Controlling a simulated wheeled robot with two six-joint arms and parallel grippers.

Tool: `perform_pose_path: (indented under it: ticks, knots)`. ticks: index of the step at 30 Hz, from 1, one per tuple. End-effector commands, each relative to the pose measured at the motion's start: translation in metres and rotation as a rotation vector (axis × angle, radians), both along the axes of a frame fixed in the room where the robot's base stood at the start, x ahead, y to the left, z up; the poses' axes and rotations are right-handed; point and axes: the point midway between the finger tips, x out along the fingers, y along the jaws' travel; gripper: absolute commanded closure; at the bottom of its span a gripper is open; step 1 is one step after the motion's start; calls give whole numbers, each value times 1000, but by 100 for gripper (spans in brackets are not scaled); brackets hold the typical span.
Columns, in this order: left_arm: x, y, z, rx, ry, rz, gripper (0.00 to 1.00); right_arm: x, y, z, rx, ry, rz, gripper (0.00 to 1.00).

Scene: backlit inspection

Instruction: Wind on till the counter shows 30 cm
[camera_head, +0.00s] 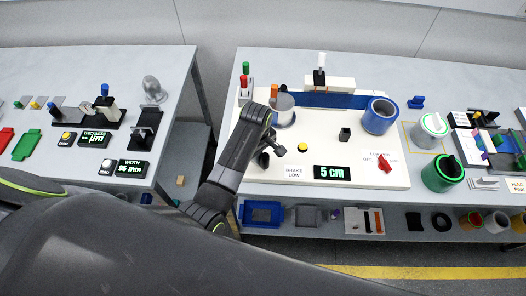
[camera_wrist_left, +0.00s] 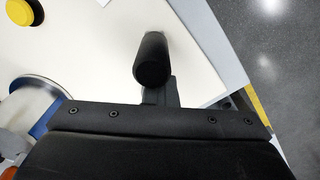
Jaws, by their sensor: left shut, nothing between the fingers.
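The winder's white base (camera_head: 360,159) lies on the right-hand bench. Its counter (camera_head: 332,173) reads 5 cm. A blue band (camera_head: 345,101) runs between a pale spool (camera_head: 284,115) and a blue roll (camera_head: 379,117). My left gripper (camera_head: 271,150) is shut and empty over the base's front left corner, beside the spool. In the left wrist view a black cylinder on a dark arm (camera_wrist_left: 152,62), seemingly a crank grip, stands just ahead of my gripper's dark body. My fingertips do not show clearly there, and I cannot tell whether they touch it. My right gripper is out of view.
A yellow button (camera_head: 303,147), a brake label (camera_head: 297,173) and a red switch knob (camera_head: 384,162) sit on the base. A green spool (camera_head: 443,173) and a white one (camera_head: 430,128) stand right of it. A gap separates the left bench (camera_head: 150,55).

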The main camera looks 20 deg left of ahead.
Motion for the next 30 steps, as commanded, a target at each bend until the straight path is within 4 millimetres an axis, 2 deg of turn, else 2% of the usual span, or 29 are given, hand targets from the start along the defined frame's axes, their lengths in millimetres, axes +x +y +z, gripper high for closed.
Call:
perform_pose_path:
  ticks: [11, 22, 30]
  knots:
    - [-3, 3, 0, 0, 0, 0, 100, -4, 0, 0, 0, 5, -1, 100]
    - [-26, 21, 0, 1, -1, 1, 100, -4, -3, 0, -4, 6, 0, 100]
    - [-29, 23, 0, 0, 0, 0, 100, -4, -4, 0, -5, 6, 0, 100]
